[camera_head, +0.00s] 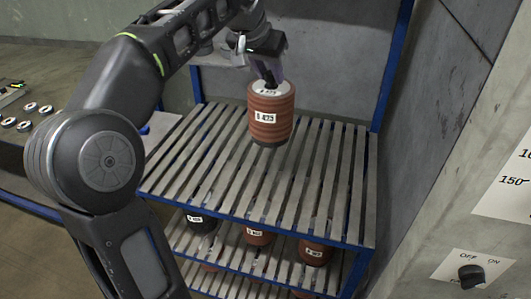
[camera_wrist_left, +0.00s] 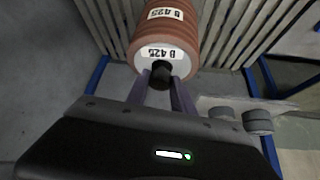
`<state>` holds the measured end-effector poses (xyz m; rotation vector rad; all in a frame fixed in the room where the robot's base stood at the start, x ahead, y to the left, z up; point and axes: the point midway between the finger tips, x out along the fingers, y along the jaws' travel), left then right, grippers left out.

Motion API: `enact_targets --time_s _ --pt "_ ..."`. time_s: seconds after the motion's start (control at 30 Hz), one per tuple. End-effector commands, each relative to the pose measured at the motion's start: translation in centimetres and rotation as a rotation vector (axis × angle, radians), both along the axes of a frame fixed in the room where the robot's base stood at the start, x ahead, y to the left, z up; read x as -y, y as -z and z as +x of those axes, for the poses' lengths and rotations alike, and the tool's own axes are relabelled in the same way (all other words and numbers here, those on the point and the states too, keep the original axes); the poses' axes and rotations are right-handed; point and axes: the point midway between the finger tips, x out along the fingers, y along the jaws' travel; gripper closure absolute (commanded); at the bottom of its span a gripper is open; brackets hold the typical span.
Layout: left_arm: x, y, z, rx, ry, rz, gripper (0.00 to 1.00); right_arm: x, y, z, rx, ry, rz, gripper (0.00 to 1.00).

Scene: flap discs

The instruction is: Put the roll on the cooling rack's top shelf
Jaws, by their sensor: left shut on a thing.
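The roll (camera_head: 270,112) is a reddish-brown ribbed cylinder with a pale end and a white label, held upright in the head view. My left gripper (camera_head: 268,80) is shut on the black stub at its top end. The roll also shows in the left wrist view (camera_wrist_left: 165,35), where its labels read B 425 and the left gripper (camera_wrist_left: 163,78) pinches the stub. The cooling rack's top shelf (camera_head: 220,165) is made of grey slats in a blue frame and is bare. The roll is over this shelf; I cannot tell whether its base touches the slats. My right gripper is not in view.
Lower shelves hold several labelled rolls, one dark (camera_head: 201,222) and others brown (camera_head: 315,252). A grey cabinet with a black OFF/ON knob (camera_head: 471,276) stands at the right.

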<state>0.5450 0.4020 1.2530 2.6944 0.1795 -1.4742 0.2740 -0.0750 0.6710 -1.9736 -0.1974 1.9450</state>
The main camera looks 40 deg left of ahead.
Motion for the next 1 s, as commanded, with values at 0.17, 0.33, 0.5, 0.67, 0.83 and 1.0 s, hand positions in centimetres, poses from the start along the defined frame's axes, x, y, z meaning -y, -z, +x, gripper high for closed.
enact_targets --time_s 0.17,0.33,0.5,0.67,0.83,1.0 --pt "0.0 -0.3 0.1 0.01 0.001 0.0 1.0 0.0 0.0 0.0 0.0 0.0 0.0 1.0" --pt "0.0 1.3 0.0 0.009 -0.001 0.001 1.0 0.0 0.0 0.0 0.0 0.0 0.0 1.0" --pt "0.0 3.9 0.0 0.008 0.0 0.0 1.0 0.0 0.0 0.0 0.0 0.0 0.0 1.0" --pt "0.0 5.3 0.1 0.01 -0.001 0.001 1.0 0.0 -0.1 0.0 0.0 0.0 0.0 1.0" --pt "0.0 5.4 0.1 0.011 -0.001 0.001 1.0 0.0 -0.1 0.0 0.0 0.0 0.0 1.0" --pt "0.0 5.5 0.1 0.011 -0.001 0.001 1.0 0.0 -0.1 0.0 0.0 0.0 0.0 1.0"
